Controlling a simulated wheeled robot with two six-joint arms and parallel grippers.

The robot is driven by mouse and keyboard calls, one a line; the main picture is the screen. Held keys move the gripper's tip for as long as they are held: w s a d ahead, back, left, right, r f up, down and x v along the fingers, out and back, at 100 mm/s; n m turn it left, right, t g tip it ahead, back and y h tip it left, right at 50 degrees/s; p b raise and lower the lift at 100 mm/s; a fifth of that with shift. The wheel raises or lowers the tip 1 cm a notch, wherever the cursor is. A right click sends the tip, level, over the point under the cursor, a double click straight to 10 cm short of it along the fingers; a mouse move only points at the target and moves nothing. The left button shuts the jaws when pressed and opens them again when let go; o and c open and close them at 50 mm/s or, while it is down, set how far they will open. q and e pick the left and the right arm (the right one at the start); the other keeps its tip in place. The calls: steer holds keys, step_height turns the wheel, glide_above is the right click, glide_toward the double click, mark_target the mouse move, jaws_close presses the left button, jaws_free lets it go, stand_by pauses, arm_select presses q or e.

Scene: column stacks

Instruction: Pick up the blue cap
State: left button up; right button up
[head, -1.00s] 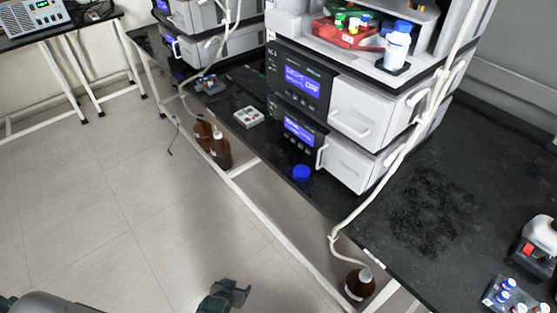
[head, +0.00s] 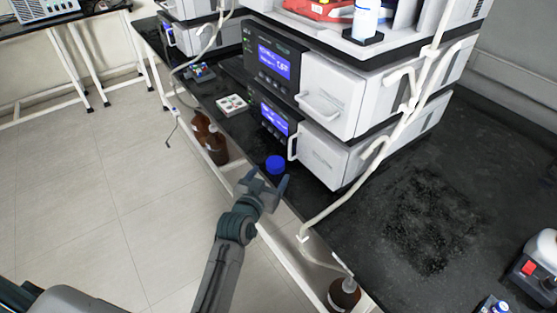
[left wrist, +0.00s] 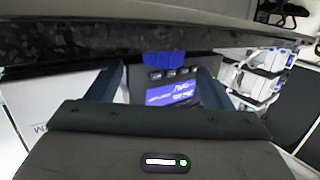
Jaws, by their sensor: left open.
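The blue cap (head: 275,165) sits on the black bench top near its front edge, in front of the white and black instrument stack. My left gripper (head: 265,182) is open, with its fingers reaching toward the cap from the near side. In the left wrist view the cap (left wrist: 165,58) shows ahead, between the two spread fingers (left wrist: 163,82) and apart from them as far as I can tell. My right gripper is not in view.
The instrument stack (head: 330,95) stands close behind the cap. A white tray (head: 232,105) lies farther along the bench. Brown bottles (head: 217,148) stand below the edge. A pale tube (head: 360,180) runs down right of the cap. The bench at right (head: 400,215) is mostly clear.

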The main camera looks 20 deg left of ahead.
mark_target(278, 160)
arm_select(q)
steer(key=shift+w+r, duration=0.15)
steer(key=shift+w, duration=0.85)
steer(key=shift+w+f, duration=0.3)
steer(key=shift+w, duration=0.45)
steer(key=w, duration=0.2)
steer(key=w+p, duration=0.1)
steer(key=w, duration=0.1)
steer(key=shift+w+f, duration=0.1)
steer(key=shift+f, duration=0.2)
steer(key=shift+w+f, duration=0.2)
steer(key=shift+w, duration=0.2)
steer(key=shift+d, duration=0.1)
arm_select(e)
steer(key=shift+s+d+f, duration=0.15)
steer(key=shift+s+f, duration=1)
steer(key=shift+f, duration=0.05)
arm_select(q)
steer(key=shift+r, duration=0.1)
steer(key=shift+c, duration=0.2)
steer(key=shift+s, duration=0.1)
steer(key=c, duration=0.9)
